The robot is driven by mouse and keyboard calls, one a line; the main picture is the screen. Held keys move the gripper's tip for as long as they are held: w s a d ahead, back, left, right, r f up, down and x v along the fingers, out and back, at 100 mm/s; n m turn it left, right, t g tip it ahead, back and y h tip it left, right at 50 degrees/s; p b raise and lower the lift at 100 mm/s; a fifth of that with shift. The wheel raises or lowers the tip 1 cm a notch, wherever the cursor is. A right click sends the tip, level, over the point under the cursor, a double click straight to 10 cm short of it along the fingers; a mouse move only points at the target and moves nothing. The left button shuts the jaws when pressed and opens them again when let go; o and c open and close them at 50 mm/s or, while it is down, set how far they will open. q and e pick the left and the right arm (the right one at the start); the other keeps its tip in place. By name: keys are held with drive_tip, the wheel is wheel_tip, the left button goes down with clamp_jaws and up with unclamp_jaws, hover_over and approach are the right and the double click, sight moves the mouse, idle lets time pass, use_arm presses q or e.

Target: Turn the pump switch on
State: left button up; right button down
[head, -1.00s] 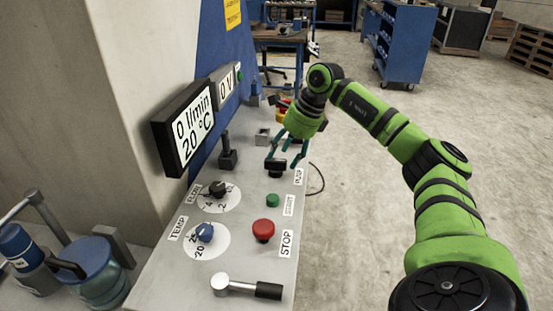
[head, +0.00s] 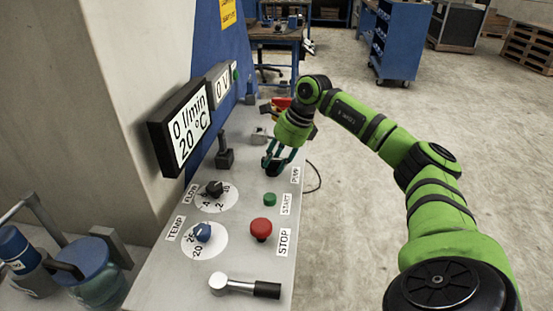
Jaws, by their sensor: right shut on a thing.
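The pump switch (head: 270,169) is a black switch on the grey panel, beside the PUMP label (head: 295,175). My right gripper (head: 273,163) reaches down over it from behind, its teal fingers closed around the switch and partly hiding it. The switch's exact position is hard to make out. The display (head: 181,131) reads 0 l/min and 20 °C. My left gripper is not in view.
The panel (head: 175,270) also carries a black flow knob (head: 214,188), a blue temp knob (head: 202,232), a green start button (head: 269,199), a red stop button (head: 261,229), a lever (head: 245,287) and a black upright handle (head: 224,155). Open floor lies to the right.

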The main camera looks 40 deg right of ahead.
drive_tip(key=shift+m, duration=0.3)
drive_tip(key=m, duration=0.1)
drive_tip(key=m+h, duration=0.1)
drive_tip(key=m, duration=0.1)
drive_tip(key=shift+a+m+t+h, duration=0.25)
drive_tip(key=shift+m+t+h, duration=0.05)
drive_tip(key=shift+m+t, duration=0.1)
drive_tip(key=m, duration=0.1)
drive_tip(key=m+h, duration=0.1)
drive_tip(key=m, duration=0.2)
drive_tip(key=shift+w+a+m+h, duration=0.15)
drive_tip(key=shift+a+m+h, duration=0.15)
drive_tip(key=shift+h, duration=0.1)
drive_tip(key=m, duration=0.2)
drive_tip(key=m+h, duration=0.1)
drive_tip(key=m, duration=0.1)
drive_tip(key=shift+w+a+h, duration=0.15)
drive_tip(key=shift+w+h, duration=0.05)
drive_tip(key=shift+h, duration=0.1)
drive_tip(key=m, duration=0.2)
drive_tip(key=m+g+h, duration=0.1)
drive_tip(key=m, duration=0.1)
drive_tip(key=shift+w+m, duration=0.2)
drive_tip(key=shift+m, duration=0.1)
drive_tip(key=shift+g, duration=0.3)
drive_tip(key=c, duration=0.9)
unclamp_jaws()
